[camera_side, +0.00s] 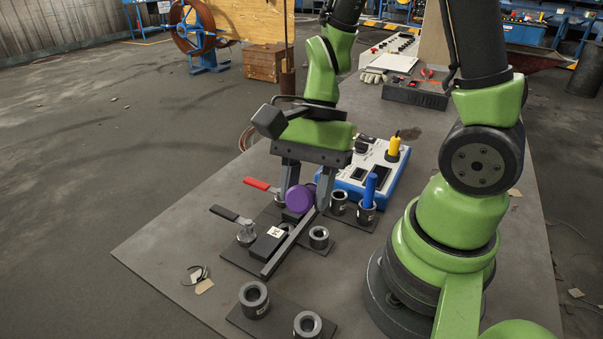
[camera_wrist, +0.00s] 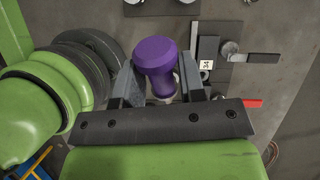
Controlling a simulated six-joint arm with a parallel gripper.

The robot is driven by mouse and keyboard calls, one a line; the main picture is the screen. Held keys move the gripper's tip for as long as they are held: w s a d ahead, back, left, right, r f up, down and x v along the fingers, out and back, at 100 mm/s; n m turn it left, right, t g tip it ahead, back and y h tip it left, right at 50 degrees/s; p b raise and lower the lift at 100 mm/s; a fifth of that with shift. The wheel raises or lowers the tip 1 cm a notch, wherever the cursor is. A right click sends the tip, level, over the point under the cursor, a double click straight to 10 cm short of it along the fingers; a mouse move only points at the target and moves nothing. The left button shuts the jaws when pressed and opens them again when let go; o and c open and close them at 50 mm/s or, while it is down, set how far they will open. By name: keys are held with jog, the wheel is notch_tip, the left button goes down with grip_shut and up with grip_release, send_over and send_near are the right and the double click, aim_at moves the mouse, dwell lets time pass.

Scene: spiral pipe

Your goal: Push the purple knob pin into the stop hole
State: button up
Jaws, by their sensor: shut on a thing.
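The purple knob pin (camera_side: 300,198) is between the fingers of my gripper (camera_side: 303,206), which is shut on it. In the wrist view the purple knob (camera_wrist: 155,58) shows its wide round head and narrower body between both fingers (camera_wrist: 157,75). In the side view it is just above the far end of a long dark bar (camera_side: 290,243) on a dark plate; I cannot tell whether it touches it. Beside the bar is a black block (camera_side: 266,244) with a white label. The stop hole cannot be made out; its lower end is hidden.
A red-handled lever (camera_side: 262,186) and a black-handled lever (camera_side: 230,215) stand left. A ring (camera_side: 318,238) stands right of the bar. A blue pin (camera_side: 369,190) stands in another ring. A blue-white box (camera_side: 375,170) with a yellow knob (camera_side: 394,147) is behind. The table's left front is mostly clear.

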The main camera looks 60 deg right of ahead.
aim_at(289, 199)
jog(key=shift+w+a+r+m+t+h, duration=0.2)
jog(key=shift+a+h, duration=0.2)
jog(key=shift+h, duration=0.2)
jog(key=shift+w+a+r+m+t+h, duration=0.1)
jog(key=shift+a+r+m+h, duration=0.1)
jog(key=shift+a+h, duration=0.3)
jog(key=shift+w+a+r+m+h, duration=0.1)
jog(key=shift+a+r+m+h, duration=0.2)
jog(key=shift+a+h, duration=0.3)
jog(key=shift+a+f, duration=0.1)
jog(key=shift+f, duration=0.15)
jog(key=shift+h, duration=0.8)
notch_tip(289, 199, down, 10)
jog(key=shift+r, duration=0.2)
jog(key=shift+f, duration=3.2)
jog(key=o, duration=1)
jog(key=shift+r, duration=5)
